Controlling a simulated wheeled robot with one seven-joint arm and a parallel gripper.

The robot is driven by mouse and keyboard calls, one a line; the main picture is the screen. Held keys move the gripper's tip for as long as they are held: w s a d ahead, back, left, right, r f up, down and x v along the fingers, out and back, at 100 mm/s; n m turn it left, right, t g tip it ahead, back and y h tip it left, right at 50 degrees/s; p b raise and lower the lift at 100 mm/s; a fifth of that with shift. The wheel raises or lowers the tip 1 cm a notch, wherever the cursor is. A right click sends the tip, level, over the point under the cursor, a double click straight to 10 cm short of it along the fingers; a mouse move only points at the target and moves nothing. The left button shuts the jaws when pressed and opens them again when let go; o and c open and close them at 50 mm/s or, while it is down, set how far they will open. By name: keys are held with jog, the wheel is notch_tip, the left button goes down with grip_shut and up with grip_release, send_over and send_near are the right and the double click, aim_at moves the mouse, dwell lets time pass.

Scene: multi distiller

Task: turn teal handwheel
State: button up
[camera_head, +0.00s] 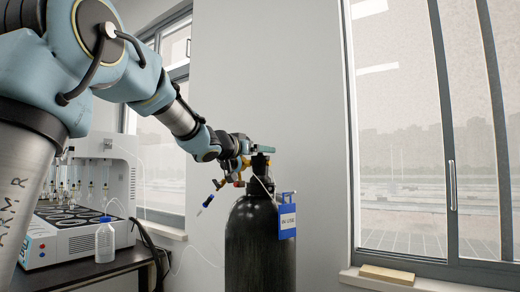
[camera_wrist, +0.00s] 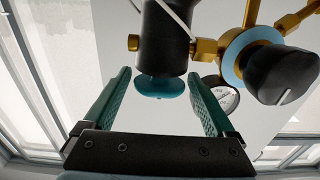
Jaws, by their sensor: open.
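The teal handwheel (camera_wrist: 160,86) is a small round disc on the end of the black valve neck (camera_wrist: 165,40) in the wrist view. In the head view I cannot make it out at the top of the black gas cylinder (camera_head: 260,240). My gripper (camera_wrist: 158,76) is open, its two teal fingers on either side of the handwheel, with a visible gap on each side. In the head view my gripper (camera_head: 263,149) is at the cylinder's top, reaching in from the left. Nothing is held.
A brass regulator (camera_wrist: 205,48) with a black knob (camera_wrist: 283,75) and a gauge (camera_wrist: 226,97) sits close beside the right finger. A blue tag (camera_head: 287,220) hangs on the cylinder. A distiller (camera_head: 100,235) and a bottle (camera_head: 105,240) stand on the table at left.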

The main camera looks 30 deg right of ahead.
jog(key=c, duration=1.1)
jog(key=shift+o, duration=0.2)
jog(key=shift+f+b, duration=0.2)
jog(key=shift+b, duration=0.5)
